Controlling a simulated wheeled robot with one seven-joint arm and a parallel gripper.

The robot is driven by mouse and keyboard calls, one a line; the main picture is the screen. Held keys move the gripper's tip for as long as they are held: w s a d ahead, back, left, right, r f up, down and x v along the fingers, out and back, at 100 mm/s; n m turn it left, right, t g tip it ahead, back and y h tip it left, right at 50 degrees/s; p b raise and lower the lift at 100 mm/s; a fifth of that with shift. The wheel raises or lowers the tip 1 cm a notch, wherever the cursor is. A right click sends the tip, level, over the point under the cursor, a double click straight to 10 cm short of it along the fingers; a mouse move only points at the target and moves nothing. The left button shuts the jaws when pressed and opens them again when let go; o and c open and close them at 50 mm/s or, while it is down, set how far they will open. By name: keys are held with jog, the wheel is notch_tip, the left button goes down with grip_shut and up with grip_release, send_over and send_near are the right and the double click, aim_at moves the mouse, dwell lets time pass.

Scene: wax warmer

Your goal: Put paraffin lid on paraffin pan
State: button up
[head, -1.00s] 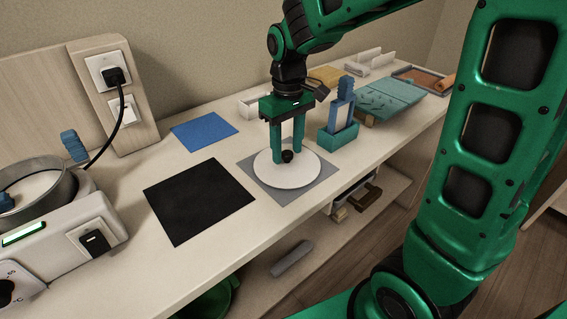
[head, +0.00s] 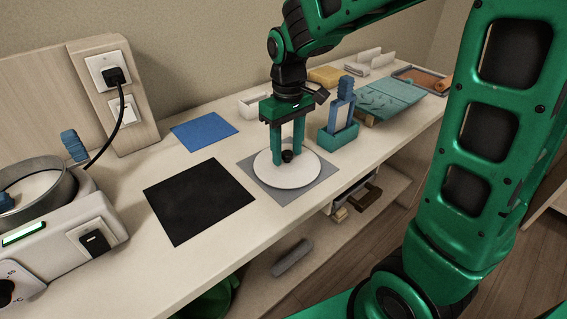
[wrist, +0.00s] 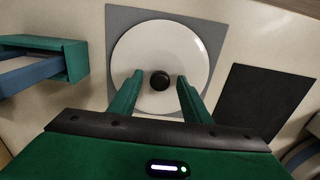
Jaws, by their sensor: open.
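The paraffin lid (head: 297,177) is a white disc with a dark round knob (head: 287,156). It lies flat on a grey mat (head: 257,183) on the counter. My gripper (head: 288,161) points down over the lid, its green fingers open on either side of the knob. In the wrist view the knob (wrist: 160,80) shows between the two fingertips (wrist: 157,82), with a gap on both sides. The paraffin pan (head: 42,184) is a round metal pan with blue handles and pale contents, set in the white warmer (head: 70,233) at the left. No lid covers it.
A black mat (head: 199,200) lies between warmer and lid, and a blue mat (head: 204,130) lies behind it. A teal holder (head: 338,136) with a blue item stands right of my gripper. A black cord (head: 108,143) runs from the wall socket behind the warmer.

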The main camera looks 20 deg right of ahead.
aim_at(287, 152)
jog(key=shift+c, duration=0.4)
grip_shut()
jog(key=shift+w+r, duration=0.1)
jog(key=shift+r, duration=0.35)
jog(key=shift+r, duration=1.65)
